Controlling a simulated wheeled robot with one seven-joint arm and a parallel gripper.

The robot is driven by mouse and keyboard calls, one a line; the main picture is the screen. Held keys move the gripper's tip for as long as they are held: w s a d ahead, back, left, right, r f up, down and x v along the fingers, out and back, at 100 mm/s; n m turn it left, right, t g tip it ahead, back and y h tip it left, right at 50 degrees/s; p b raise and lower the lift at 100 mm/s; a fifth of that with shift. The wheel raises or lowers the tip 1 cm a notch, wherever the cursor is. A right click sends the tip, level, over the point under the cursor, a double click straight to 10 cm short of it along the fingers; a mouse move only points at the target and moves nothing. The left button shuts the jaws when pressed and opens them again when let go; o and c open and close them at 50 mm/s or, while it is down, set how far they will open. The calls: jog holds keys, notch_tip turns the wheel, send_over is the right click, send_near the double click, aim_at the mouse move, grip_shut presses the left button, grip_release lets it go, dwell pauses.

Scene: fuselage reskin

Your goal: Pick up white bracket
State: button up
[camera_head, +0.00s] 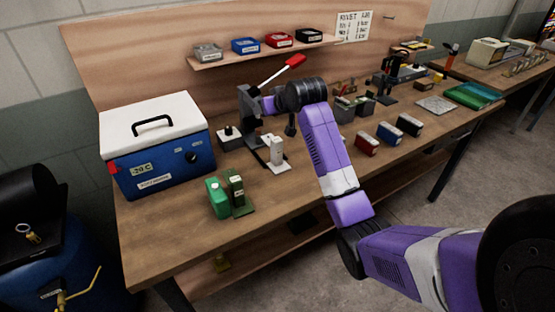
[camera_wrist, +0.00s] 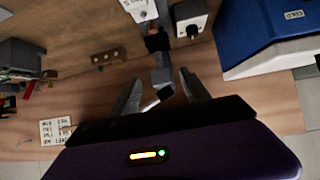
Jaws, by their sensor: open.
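A white piece with dark lettering at the top edge of the wrist view (camera_wrist: 140,9) looks like the same bracket, cut off by the frame. My gripper (camera_wrist: 160,88) is open, with its two fingers spread and a dark metal part of the press showing between and beyond them. I cannot tell whether the fingers touch the press. In the head view my wrist hides most of the gripper, which is above and behind the bracket.
A blue cooler with a white lid (camera_head: 158,140) stands at left. A small black-and-white box (camera_head: 230,138) is beside the press. Green blocks (camera_head: 228,194) sit near the front edge. Red (camera_head: 362,146) and blue (camera_head: 387,134) boxes lie right of my arm.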

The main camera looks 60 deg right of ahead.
aim_at(279, 147)
jog(key=s+a+f+g+y, duration=0.1)
jog(key=s+f, duration=0.1)
jog(key=s+a+f+g+y, duration=0.1)
jog(key=s+f+g, duration=0.1)
jog(key=s+a+f+g+y, duration=0.1)
jog(key=s+f+g+y, duration=0.1)
jog(key=f, duration=0.1)
jog(key=shift+s+f+n, duration=0.1)
jog(key=shift+s+n, duration=0.15)
jog(key=shift+n, duration=0.05)
jog(key=shift+a+f, duration=0.1)
jog(key=shift+f, duration=0.2)
jog(key=p+x, duration=0.1)
jog(key=x, duration=0.6)
jog(key=shift+s+f, duration=0.1)
jog(key=shift+f, duration=0.05)
grip_shut()
